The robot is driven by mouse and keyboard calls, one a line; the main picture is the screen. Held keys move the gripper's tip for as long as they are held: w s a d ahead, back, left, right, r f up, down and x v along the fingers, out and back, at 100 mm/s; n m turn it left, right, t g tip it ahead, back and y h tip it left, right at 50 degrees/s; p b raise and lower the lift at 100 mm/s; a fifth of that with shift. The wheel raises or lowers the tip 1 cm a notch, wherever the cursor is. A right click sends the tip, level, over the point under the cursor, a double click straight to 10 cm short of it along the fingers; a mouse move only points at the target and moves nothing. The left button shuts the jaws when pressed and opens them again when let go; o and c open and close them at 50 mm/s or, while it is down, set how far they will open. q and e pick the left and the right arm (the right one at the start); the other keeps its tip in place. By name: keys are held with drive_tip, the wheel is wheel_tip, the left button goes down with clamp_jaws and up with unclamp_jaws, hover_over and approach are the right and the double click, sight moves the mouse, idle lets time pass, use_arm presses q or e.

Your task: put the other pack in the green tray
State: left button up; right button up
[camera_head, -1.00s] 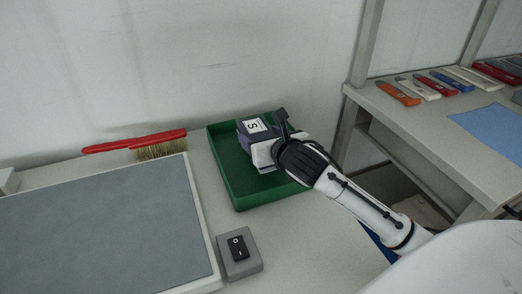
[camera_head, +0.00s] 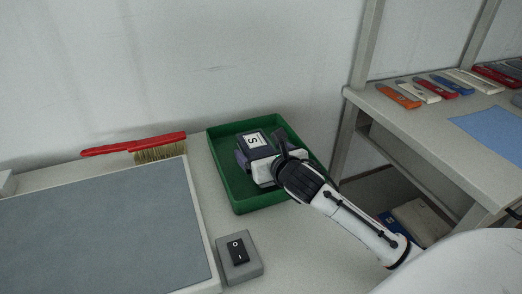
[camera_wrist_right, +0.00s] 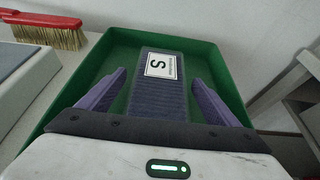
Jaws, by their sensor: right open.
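The pack (camera_head: 257,138) is dark grey-blue with a white label marked S. It lies inside the green tray (camera_head: 241,205). In the right wrist view the pack (camera_wrist_right: 157,98) lies lengthwise between my purple fingers. My right gripper (camera_wrist_right: 159,78) is open, with a gap on each side of the pack. In the head view my right gripper (camera_head: 259,153) is low over the tray and hides part of the pack. No second pack shows in the tray. My left gripper is not in view.
A red brush (camera_head: 160,146) lies behind a grey mat (camera_head: 100,225) at left. A switch box (camera_head: 239,256) stands in front of the tray. A side table at right holds a row of coloured items (camera_head: 435,86) and a blue sheet (camera_head: 492,132). Blue and beige items lie low beneath it.

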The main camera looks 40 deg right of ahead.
drive_tip(key=shift+r, duration=0.2)
drive_tip(key=p+v, duration=0.1)
drive_tip(key=v, duration=1.1)
drive_tip(key=shift+f, duration=0.1)
drive_tip(key=shift+a, duration=0.1)
idle(0.6)
